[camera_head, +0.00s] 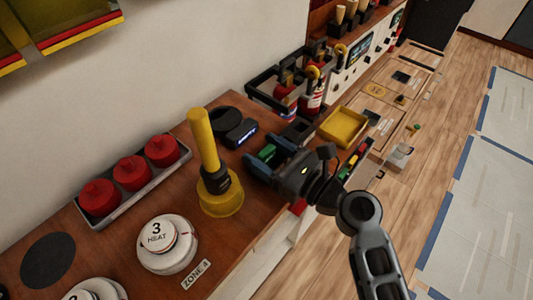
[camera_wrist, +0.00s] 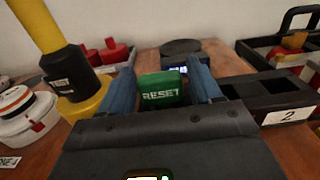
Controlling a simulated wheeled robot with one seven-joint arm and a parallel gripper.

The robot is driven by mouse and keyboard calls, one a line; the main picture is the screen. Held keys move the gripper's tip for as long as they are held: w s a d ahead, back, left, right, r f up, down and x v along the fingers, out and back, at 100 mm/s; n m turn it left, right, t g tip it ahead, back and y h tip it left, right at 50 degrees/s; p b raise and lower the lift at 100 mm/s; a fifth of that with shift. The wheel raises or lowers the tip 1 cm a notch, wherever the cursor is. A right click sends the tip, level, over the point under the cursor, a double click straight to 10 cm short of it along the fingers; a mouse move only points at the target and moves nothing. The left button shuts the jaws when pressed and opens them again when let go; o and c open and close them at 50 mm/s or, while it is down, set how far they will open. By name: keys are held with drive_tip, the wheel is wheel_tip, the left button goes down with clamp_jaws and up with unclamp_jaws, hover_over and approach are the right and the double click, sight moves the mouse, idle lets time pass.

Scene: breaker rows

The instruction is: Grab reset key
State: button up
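The reset key is a green block marked RESET (camera_wrist: 161,90), low over the brown counter in the wrist view. The key's underside is hidden by my gripper's body.
A yellow-handled plunger (camera_head: 220,190) stands left of my gripper. A tray of red knobs (camera_head: 132,173) and white HEAT dials (camera_head: 166,243) are further left. A yellow tray (camera_head: 343,126) is to the right.

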drive_tip(key=c, duration=0.7)
drive_tip(key=shift+c, duration=0.2)
